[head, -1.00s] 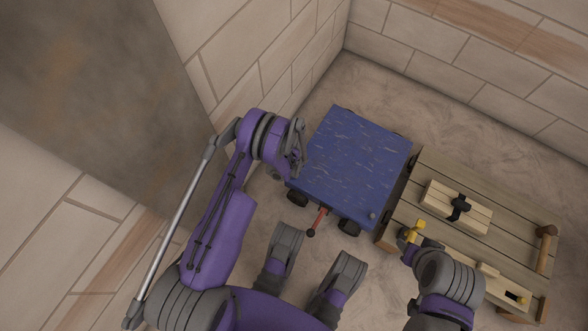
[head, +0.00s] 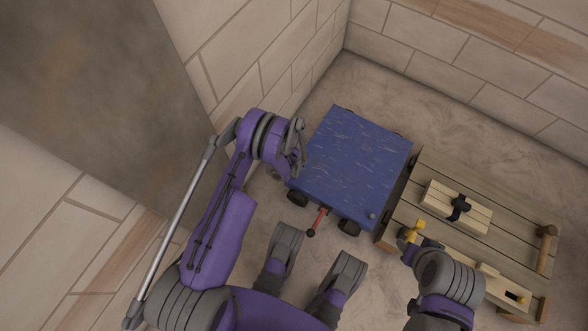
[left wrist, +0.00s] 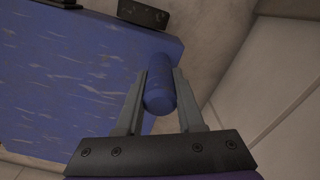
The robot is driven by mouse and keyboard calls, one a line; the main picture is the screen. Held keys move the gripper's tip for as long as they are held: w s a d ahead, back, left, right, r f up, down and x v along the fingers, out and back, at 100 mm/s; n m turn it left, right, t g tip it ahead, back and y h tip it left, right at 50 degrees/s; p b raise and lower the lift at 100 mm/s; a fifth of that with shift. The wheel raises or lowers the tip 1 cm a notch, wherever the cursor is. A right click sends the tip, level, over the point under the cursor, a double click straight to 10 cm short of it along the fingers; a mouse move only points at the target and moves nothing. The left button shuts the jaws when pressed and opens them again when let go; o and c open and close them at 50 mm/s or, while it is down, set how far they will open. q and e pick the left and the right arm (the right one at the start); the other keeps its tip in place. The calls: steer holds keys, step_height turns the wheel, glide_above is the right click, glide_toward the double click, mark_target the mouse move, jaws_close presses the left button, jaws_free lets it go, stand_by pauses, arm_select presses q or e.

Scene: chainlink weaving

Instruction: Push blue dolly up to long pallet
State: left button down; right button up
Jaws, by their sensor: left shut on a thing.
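The blue dolly (head: 352,165) stands on the floor with its scuffed blue deck facing up. Its right corner is close beside the long wooden pallet (head: 428,172); I cannot tell if they touch. A red lever (head: 318,220) with a dark knob sticks out at its near side. My left gripper (head: 298,160) is at the dolly's left edge. In the left wrist view the left gripper (left wrist: 159,95) is shut on a blue peg (left wrist: 159,92) at the edge of the deck (left wrist: 70,85). My right gripper (head: 412,236) is over the pallet's near left end, at a yellow piece (head: 417,229).
On the pallet lie a wooden block with a black clamp (head: 459,206), a mallet-like wooden piece (head: 544,250) and a smaller light wooden piece (head: 500,280). Block walls close off the left and back. Bare floor (head: 390,95) lies behind the dolly.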

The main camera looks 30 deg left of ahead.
arm_select(q)
steer(key=shift+d, duration=0.9)
steer(key=c, duration=0.5)
jaws_free()
step_height(320, 180, up, 11)
steer(key=p, duration=0.3)
steer(key=shift+f, duration=0.1)
